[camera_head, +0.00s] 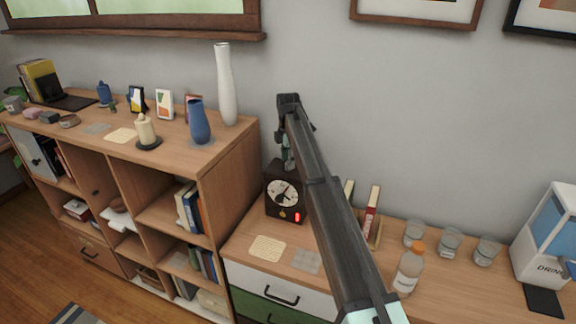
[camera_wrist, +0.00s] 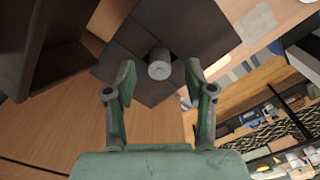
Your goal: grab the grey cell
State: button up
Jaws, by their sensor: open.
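The grey cell (camera_wrist: 159,64) is a short grey cylinder in the upper middle of the wrist view, its round end facing the camera. It is against a dark panelled surface (camera_wrist: 205,32). My gripper (camera_wrist: 160,76) is open, with one green finger on each side of the cell in the picture. I cannot tell how far the fingertips are from it, and no contact shows. In the head view my gripper (camera_head: 287,153) hangs just above the dark clock box (camera_head: 284,194), mostly hidden by my arm.
A white vase (camera_head: 226,85) and a blue vase (camera_head: 199,121) stand on the higher shelf to the left. A bottle (camera_head: 409,269), several glasses and a drink dispenser (camera_head: 548,240) stand right of my arm. The wall is close behind.

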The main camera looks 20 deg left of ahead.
jog(key=shift+f, duration=0.55)
grip_shut()
jog(key=shift+r, duration=0.1)
